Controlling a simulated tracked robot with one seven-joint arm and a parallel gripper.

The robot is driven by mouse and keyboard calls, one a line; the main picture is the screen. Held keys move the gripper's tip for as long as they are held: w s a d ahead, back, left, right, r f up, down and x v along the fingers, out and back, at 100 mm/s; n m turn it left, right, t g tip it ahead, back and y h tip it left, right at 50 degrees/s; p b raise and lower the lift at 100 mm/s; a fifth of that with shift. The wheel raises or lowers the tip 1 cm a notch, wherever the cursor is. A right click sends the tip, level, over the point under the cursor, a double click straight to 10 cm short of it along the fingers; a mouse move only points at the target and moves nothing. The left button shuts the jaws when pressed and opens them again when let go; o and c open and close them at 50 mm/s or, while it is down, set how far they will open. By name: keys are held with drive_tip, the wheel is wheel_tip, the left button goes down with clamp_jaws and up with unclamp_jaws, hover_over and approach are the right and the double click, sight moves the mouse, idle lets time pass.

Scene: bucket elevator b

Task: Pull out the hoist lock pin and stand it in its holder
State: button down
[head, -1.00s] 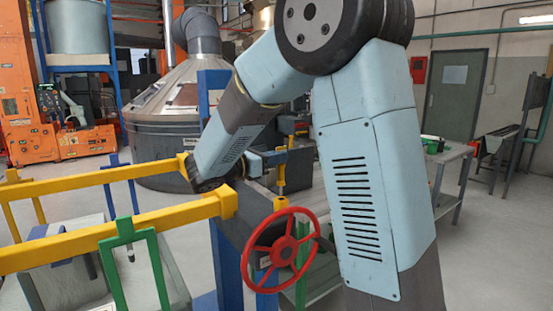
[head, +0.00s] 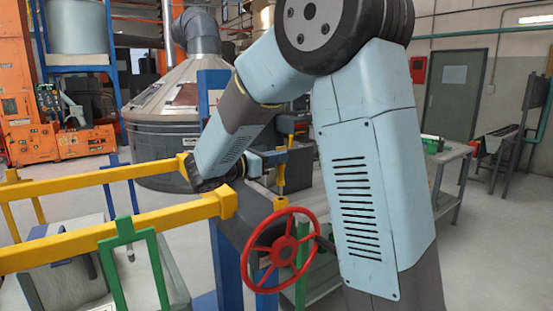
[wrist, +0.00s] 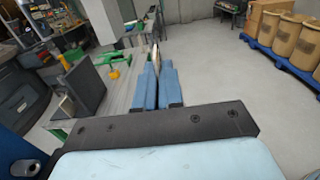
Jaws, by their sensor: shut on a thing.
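My gripper (head: 266,158) is at the end of the bent arm, pointing right beside a yellow upright rod (head: 281,178) behind the red handwheel. In the wrist view its two blue fingers (wrist: 158,88) are close together, with a thin pale-tan piece (wrist: 156,57) at their tips. I take this piece to be the hoist lock pin, but most of it is hidden by the fingers. I cannot tell how far the pin is from its hole. I cannot pick out the pin's holder with certainty.
A red handwheel (head: 281,249) stands in front of the gripper. Yellow rails (head: 110,240) and a green frame (head: 160,270) fill the lower left. A grey bench (head: 452,158) is behind my arm. The wrist view shows open floor (wrist: 220,75) to the right.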

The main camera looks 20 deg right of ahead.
drive_tip(key=shift+f, duration=2.25)
drive_tip(key=c, duration=1.2)
unclamp_jaws()
drive_tip(key=shift+a, duration=0.1)
drive_tip(key=v, duration=1.3)
drive_tip(key=shift+a, duration=0.3)
drive_tip(key=shift+s, duration=0.1)
